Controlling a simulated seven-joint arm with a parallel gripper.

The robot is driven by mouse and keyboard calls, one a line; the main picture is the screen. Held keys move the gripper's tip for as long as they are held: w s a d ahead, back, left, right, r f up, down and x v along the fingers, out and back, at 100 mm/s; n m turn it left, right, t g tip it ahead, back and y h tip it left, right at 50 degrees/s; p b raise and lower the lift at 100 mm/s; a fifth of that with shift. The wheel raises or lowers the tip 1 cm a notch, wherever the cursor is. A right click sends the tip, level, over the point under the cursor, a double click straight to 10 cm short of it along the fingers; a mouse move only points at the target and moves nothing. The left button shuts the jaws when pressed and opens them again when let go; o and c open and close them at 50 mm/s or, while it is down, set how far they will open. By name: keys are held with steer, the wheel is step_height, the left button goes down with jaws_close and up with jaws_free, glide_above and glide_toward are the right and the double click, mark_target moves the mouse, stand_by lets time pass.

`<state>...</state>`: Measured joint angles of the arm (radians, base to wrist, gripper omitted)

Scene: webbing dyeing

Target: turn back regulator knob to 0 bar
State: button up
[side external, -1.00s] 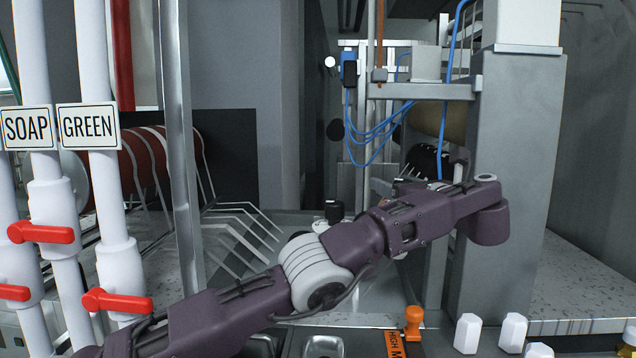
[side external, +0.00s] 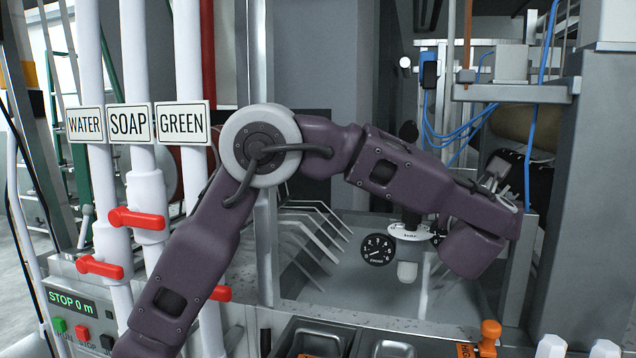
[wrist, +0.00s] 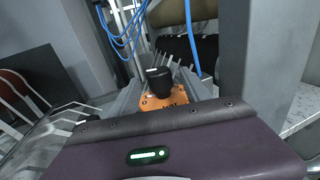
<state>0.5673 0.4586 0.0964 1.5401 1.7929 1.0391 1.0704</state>
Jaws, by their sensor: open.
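The regulator's black knob (side external: 411,218) stands above a pale marked collar (side external: 412,232), partly behind my forearm in the side view. A round black gauge (side external: 378,249) with white digits sits at its left; its needle is too small to read surely. A white bowl (side external: 407,270) hangs below. The purple body of my gripper (wrist: 165,145) fills the bottom of that view. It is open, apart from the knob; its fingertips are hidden.
White pipes with red valve handles (side external: 136,219) stand at left. Metal prongs (side external: 318,232) rise behind my arm. A grey column (side external: 570,180) is close on the right. Metal trays (side external: 318,338) and an orange-topped object (side external: 490,335) line the front. Blue hoses hang behind.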

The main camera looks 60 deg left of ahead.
steer(key=r, duration=0.2)
steer(key=s+r, duration=0.1)
steer(key=shift+s+d+r, duration=0.1)
steer(key=shift+d+r, duration=0.15)
steer(key=shift+r, duration=0.05)
steer(key=s+a+r+n+g+y, duration=0.1)
steer(key=s+a+r+n+g, duration=0.1)
steer(key=s+a+n+g, duration=0.7)
steer(key=s+a+f+n+g+h, duration=0.1)
steer(key=s+n+h, duration=0.3)
steer(key=s+n, duration=1)
steer(key=s+a+f, duration=0.1)
steer(key=s, duration=0.2)
steer(key=shift+w, duration=0.1)
steer(key=shift+c, duration=0.2)
